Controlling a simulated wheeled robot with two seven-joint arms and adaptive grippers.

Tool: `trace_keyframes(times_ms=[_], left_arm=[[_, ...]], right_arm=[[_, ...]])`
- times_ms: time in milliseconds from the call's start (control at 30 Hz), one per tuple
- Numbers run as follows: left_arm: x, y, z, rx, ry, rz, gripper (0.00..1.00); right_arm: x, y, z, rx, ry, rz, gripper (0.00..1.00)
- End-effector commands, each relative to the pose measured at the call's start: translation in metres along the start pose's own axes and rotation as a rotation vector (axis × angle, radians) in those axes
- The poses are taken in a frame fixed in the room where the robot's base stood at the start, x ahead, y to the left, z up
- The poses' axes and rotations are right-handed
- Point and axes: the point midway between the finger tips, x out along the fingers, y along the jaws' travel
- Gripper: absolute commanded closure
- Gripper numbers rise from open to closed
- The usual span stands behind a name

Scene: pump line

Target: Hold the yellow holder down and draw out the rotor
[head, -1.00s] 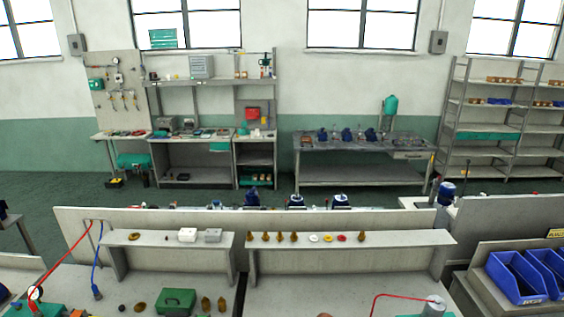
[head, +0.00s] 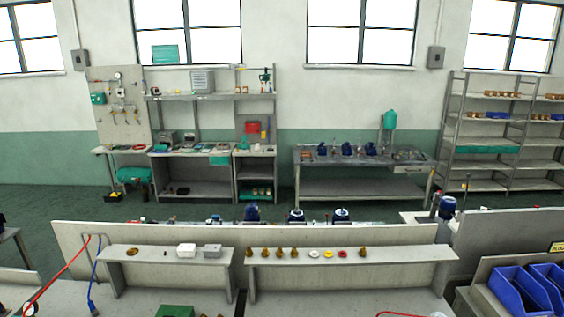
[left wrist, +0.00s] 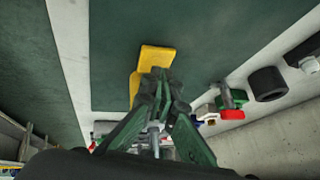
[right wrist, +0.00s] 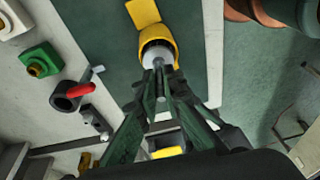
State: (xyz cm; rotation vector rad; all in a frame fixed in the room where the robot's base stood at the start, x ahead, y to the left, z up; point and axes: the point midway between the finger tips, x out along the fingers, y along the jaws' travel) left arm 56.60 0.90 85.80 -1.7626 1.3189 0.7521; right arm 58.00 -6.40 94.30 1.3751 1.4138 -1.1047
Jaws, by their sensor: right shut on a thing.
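In the right wrist view a yellow holder (right wrist: 157,36) lies on a dark green mat, its round open end toward my right gripper (right wrist: 160,88). A pale grey rotor (right wrist: 154,54) with a thin shaft sits in that opening. My right gripper is shut on the rotor's shaft. In the left wrist view yellow plates of a holder (left wrist: 157,56) show just beyond my left gripper (left wrist: 157,82). Its dark fingertips are close together and overlap the yellow part. I cannot tell whether they grip or only touch it. Neither gripper shows in the head view.
In the left wrist view a black cylinder (left wrist: 268,84) lies right. In the head view a parts shelf (head: 350,255) spans the bench.

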Motion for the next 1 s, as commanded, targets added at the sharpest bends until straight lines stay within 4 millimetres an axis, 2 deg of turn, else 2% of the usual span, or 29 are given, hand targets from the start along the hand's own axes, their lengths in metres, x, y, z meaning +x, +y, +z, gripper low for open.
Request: trace_keyframes(times_ms=[633,1000], left_arm=[[0.013,0.004,0.008,0.001,0.000,0.001,1.00],[0.013,0.004,0.009,0.000,-0.001,0.001,1.00]], right_arm=[[-0.001,0.000,-0.001,0.000,0.001,0.001,1.00],[-0.003,0.001,-0.002,-0.001,0.002,0.003,1.00]])
